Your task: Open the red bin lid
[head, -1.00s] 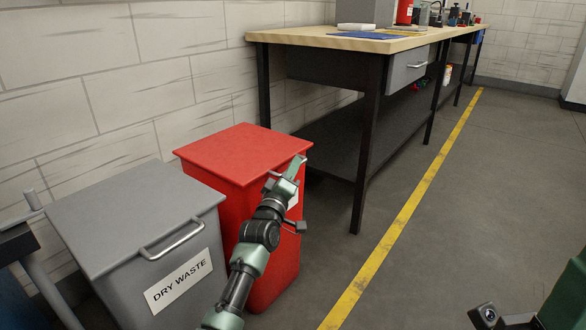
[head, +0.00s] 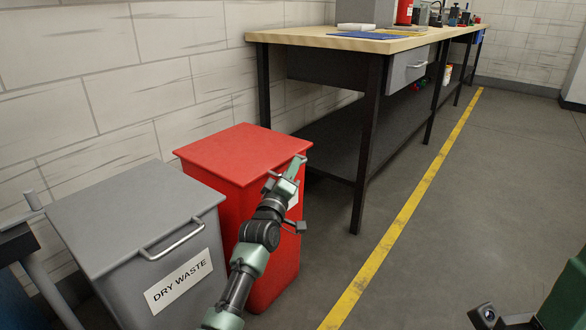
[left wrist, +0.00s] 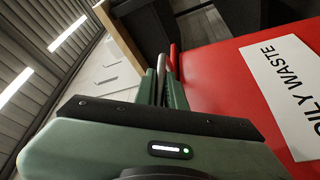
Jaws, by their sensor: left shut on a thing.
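The red bin (head: 270,250) stands beside the grey bin, with its flat red lid (head: 245,152) lying closed on top. In the left wrist view the red bin's front (left wrist: 215,75) bears a white label (left wrist: 285,85) reading "OILY WASTE", partly cut off. My left gripper (head: 297,166) is at the lid's front edge, on the right side of the lid. In the left wrist view its green fingers (left wrist: 162,88) are shut on the lid's handle (left wrist: 167,62). Most of the handle is hidden by the fingers.
A grey bin (head: 135,220) labelled "DRY WASTE" stands left of the red bin, its lid closed. A wooden-topped workbench (head: 350,42) with dark legs is behind and to the right. The brick wall (head: 110,80) is behind the bins. Floor (head: 450,220) right of the yellow line is clear.

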